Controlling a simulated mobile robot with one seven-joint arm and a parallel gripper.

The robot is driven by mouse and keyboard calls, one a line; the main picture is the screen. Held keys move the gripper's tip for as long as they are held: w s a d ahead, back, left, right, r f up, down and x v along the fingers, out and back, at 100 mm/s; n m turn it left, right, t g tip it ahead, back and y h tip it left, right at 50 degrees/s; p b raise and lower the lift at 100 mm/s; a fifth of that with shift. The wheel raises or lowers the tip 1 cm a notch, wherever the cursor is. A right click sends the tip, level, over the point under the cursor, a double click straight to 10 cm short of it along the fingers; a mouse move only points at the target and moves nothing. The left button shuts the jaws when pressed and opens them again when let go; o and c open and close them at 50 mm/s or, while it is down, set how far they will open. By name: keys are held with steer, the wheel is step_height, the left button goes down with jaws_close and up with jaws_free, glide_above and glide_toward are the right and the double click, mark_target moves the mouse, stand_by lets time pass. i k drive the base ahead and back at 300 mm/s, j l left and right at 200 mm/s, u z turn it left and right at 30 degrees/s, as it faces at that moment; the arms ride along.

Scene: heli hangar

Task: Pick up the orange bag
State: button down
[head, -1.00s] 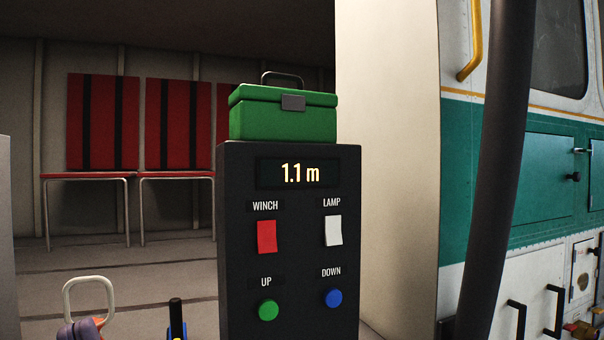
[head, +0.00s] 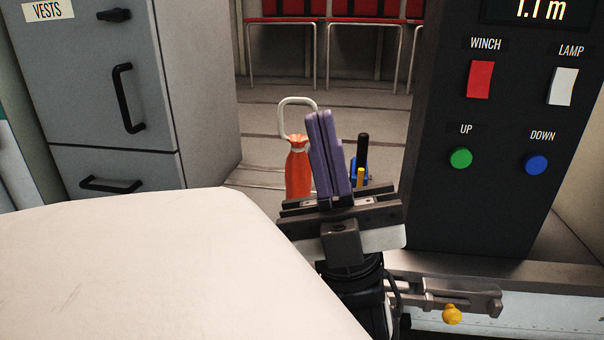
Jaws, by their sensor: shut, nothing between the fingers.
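The orange bag (head: 298,170) stands upright on the far side of my gripper, its neck gathered, with a pale loop handle (head: 297,101) above it. My gripper (head: 320,114) points up and away, its two purple fingers pressed together with nothing between them. In the picture the fingers cover the right edge of the bag and part of the loop. I cannot tell how much depth lies between the fingers and the bag.
A blue item with a black handle (head: 362,148) stands just right of my fingers. A dark control box (head: 490,210) rises at the right. A grey cabinet (head: 120,90) stands at the left. A large pale surface (head: 150,270) fills the lower left. Red seats (head: 375,8) are at the back.

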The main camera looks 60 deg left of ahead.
mark_target(297, 167)
steer(key=u, duration=1.2)
